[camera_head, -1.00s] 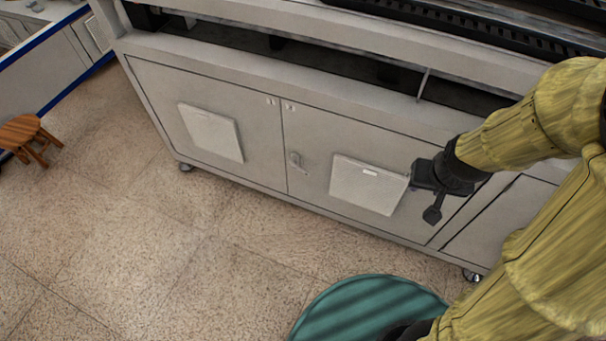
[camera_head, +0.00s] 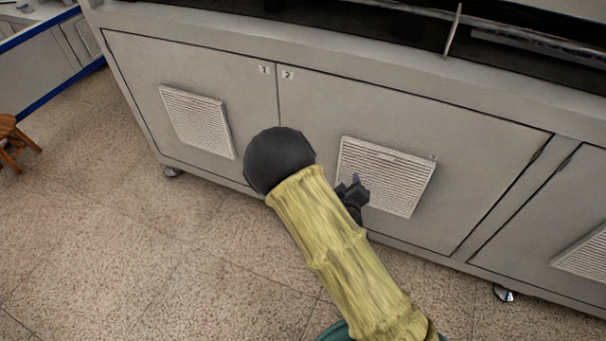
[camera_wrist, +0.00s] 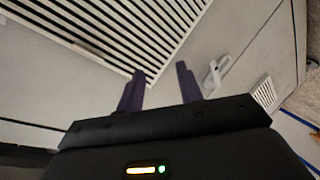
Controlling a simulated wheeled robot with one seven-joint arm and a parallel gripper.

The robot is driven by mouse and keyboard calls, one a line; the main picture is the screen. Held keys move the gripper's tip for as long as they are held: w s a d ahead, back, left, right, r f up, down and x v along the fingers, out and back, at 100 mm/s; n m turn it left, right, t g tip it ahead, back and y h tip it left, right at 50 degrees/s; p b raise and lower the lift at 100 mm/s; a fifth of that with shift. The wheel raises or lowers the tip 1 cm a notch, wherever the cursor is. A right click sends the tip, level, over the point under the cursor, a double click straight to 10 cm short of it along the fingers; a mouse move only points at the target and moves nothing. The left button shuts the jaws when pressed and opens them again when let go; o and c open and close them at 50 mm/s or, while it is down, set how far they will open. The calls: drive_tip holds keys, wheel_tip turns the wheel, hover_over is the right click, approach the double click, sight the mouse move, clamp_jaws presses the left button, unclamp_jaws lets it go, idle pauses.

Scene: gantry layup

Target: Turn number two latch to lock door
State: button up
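The number two door (camera_head: 330,115) is the panel right of the seam, under the "2" label (camera_head: 288,74). It lies flush with its neighbour in the head view. Its small pale latch (camera_wrist: 215,75) shows in the wrist view, just right of my fingers and apart from them. My arm hides the latch in the head view. My gripper (camera_wrist: 160,84) has its two dark fingers spread with nothing between them. In the head view my gripper (camera_head: 354,182) is in front of the vent at its left edge.
The number two door carries a louvred vent (camera_head: 390,178), also large in the wrist view (camera_wrist: 115,30). The number one door (camera_head: 180,75) with its own vent (camera_head: 196,120) is to the left. A wooden stool (camera_head: 14,140) stands at far left. The tiled floor in front is clear.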

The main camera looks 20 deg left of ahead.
drive_tip(key=s+a+f+n+t+y+b, duration=0.2)
drive_tip(key=s+a+f+n+y+b, duration=0.2)
drive_tip(key=a, duration=0.5)
wheel_tip(320, 180, down, 3)
drive_tip(key=n+y+b, duration=0.1)
drive_tip(key=n+y, duration=0.1)
drive_tip(key=n, duration=0.1)
drive_tip(key=shift+a+f+n+b, duration=0.15)
drive_tip(key=shift+n+b, duration=0.15)
drive_tip(key=shift+b, duration=0.1)
drive_tip(key=b+x, duration=0.2)
drive_tip(key=x, duration=0.6)
drive_tip(key=b+x, duration=0.2)
drive_tip(key=x, duration=0.7)
drive_tip(key=shift+w+a+b, duration=0.1)
drive_tip(key=shift+a+b, duration=0.1)
drive_tip(key=shift+b, duration=0.2)
drive_tip(key=shift+r, duration=0.2)
